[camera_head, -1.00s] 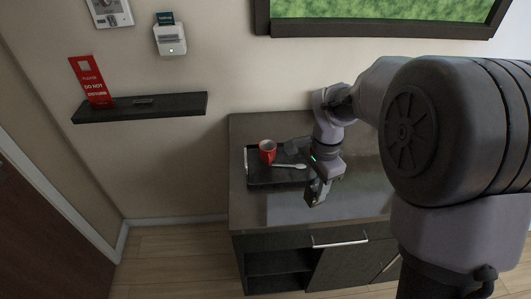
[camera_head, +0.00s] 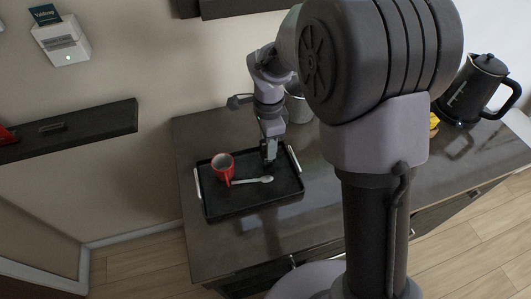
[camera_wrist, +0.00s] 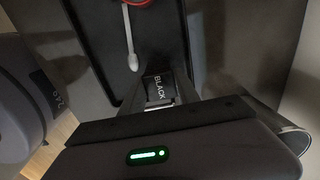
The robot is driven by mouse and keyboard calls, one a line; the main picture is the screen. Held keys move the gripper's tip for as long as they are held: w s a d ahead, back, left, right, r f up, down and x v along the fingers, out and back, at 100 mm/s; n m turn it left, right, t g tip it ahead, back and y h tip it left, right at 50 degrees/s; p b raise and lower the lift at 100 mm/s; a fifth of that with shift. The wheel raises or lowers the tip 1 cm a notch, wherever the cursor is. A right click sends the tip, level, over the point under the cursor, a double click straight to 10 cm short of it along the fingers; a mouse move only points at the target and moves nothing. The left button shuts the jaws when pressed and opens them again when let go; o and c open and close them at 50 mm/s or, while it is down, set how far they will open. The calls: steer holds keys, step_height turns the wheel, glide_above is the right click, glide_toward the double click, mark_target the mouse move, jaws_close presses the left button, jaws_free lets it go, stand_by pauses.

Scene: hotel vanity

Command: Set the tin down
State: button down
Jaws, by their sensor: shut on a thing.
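A small dark tin (camera_wrist: 157,88) with a "BLACK" label sits between the fingers of my gripper (camera_wrist: 170,92) in the wrist view. My gripper (camera_head: 270,155) is shut on it, over the back right part of the black tray (camera_head: 240,207) in the head view. The tin is too dark and small there to tell whether it touches the tray. A red mug (camera_head: 223,167) stands on the tray's left part, and a pale spoon (camera_head: 252,180) lies right of it. The spoon (camera_wrist: 131,45) also shows in the wrist view, with part of the mug (camera_wrist: 139,2) at the top edge.
The tray has a raised rim and light handles at both ends. A metal bucket (camera_head: 298,107) stands behind my gripper, partly hidden by my arm. A black kettle (camera_head: 478,88) and a yellow item (camera_head: 434,121) are at the right. The counter (camera_head: 220,252) is clear in front of the tray.

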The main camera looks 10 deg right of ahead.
step_height(320, 180, down, 2)
steer(key=shift+f, duration=0.15)
steer(key=shift+f+b, duration=0.2)
steer(key=shift+b, duration=0.1)
steer(key=c, duration=0.9)
jaws_free()
steer(key=shift+r, duration=0.1)
